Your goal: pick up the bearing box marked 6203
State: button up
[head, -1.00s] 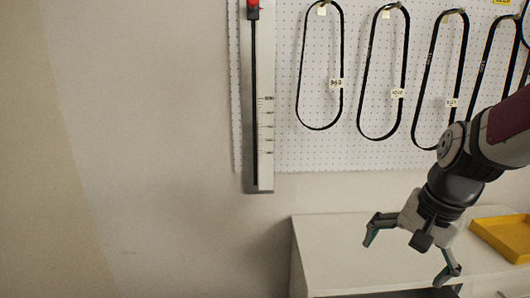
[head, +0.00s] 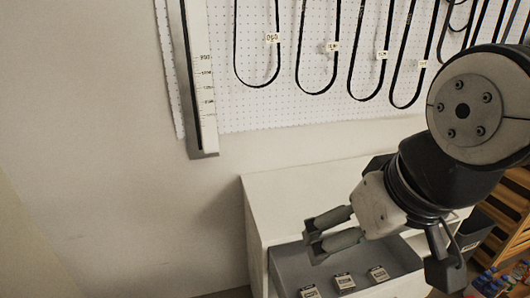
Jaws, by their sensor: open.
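Three small bearing boxes with pale labels lie in a row in a grey open drawer (head: 290,262) of the white cabinet: a left box (head: 309,292), a middle box (head: 344,282) and a right box (head: 378,274). The left box is partly cut off by the lower picture edge. The label print is too small to read, so I cannot tell which is marked 6203. My gripper (head: 314,238) is open and empty, its grey-green fingers pointing left. In the picture it appears above the drawer and boxes, apart from them.
The white cabinet top (head: 300,190) is bare at its left. Behind it, a pegboard (head: 310,110) holds several black belts and a vertical scale (head: 202,90). At right are a wooden rack (head: 510,215) and colourful items (head: 490,283) below it.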

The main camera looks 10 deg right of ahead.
aim_at(378, 276)
jog(key=z, duration=0.9)
jog(key=k+j+z, duration=0.1)
jog(key=j, duration=0.2)
jog(key=j+z, duration=0.15)
jog(key=j, duration=0.1)
